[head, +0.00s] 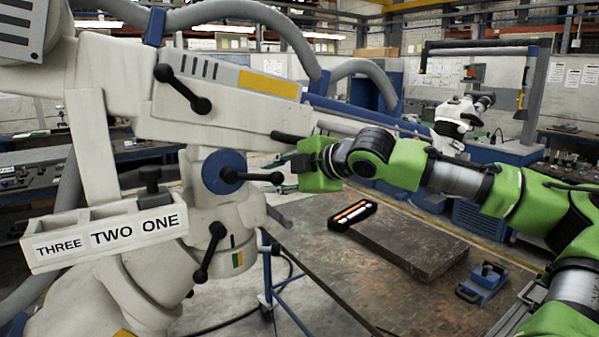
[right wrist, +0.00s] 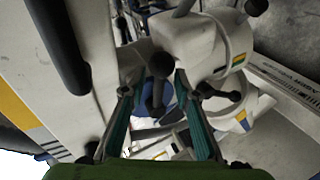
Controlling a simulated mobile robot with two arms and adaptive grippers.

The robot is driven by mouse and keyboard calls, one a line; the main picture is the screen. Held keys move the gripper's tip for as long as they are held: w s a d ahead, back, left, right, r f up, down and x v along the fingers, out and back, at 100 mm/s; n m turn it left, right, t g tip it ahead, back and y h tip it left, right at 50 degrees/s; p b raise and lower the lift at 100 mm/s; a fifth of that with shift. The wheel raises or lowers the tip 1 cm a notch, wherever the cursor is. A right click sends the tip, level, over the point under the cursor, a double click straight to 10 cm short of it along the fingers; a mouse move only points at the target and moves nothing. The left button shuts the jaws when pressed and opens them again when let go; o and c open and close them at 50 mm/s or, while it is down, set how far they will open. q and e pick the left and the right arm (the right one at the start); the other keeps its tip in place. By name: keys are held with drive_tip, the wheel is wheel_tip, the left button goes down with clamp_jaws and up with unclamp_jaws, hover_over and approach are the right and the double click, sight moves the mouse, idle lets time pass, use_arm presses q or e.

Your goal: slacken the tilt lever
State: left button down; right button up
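The pale microscope arm (head: 225,105) fills the left of the head view. A black lever with a ball end (head: 255,177) sticks out rightward from the blue round joint (head: 222,172). Other black ball-ended levers sit higher up (head: 182,88) and lower down (head: 209,252); no label shows which is the tilt lever. My right gripper (head: 284,173) points left, near the blue joint's lever end. In the right wrist view its teal fingers (right wrist: 158,112) are apart, with the blue joint and its lever (right wrist: 158,82) between them in the picture; no contact is visible. My left gripper is out of view.
A white tray (head: 105,238) marked THREE, TWO, ONE is at lower left, with a black knobbed piece (head: 150,182) at it. A workbench (head: 330,265) at right carries a dark slab (head: 410,243), a black case (head: 352,216) and a blue item (head: 484,281). A black bar handle (head: 292,137) is just above my gripper.

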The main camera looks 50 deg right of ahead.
drive_tip(key=v, duration=1)
drive_tip(key=shift+s+d, duration=0.15)
drive_tip(key=shift+d, duration=0.25)
drive_tip(key=shift+f, duration=0.1)
